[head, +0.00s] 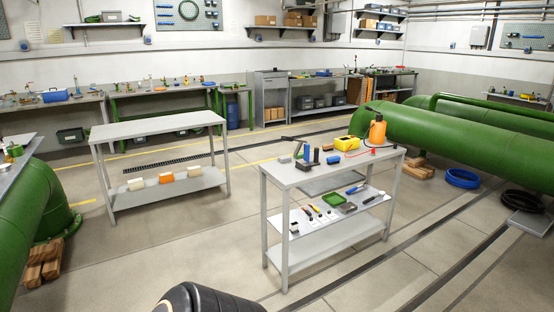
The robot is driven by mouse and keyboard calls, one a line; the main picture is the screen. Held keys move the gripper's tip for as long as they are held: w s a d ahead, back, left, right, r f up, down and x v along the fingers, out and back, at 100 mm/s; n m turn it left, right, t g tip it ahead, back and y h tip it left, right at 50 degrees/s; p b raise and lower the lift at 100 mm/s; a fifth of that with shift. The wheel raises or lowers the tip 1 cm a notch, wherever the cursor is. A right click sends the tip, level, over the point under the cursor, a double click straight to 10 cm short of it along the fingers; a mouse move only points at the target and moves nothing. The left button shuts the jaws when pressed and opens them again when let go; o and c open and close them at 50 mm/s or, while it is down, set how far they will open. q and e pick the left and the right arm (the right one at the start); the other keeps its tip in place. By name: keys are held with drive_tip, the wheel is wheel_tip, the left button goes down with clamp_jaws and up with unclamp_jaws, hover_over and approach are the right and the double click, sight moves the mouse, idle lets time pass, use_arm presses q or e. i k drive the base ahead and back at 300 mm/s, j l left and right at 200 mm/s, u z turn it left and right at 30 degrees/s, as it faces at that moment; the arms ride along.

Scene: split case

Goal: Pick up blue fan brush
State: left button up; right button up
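A small blue item (356,188) lies on the middle shelf of the grey workbench (335,172), at the shelf's right end. It may be the blue fan brush, but it is too small to tell. A dark item with a pale end (375,199) lies just right of it. A blue upright item (306,152) stands on the bench top among dark tools. Neither of my grippers is in view.
The bench top also holds a yellow case (347,143) and an orange sprayer bottle (377,131). A green tray (333,199) and several small tools lie on the shelf. A second grey table (160,125) stands left. Floor between the tables is clear. Green pipes (450,135) run right.

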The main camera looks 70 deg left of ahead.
sight(334, 160)
drive_tip(key=u, duration=2)
drive_tip(key=z, duration=2.6)
drive_tip(key=u, duration=2.6)
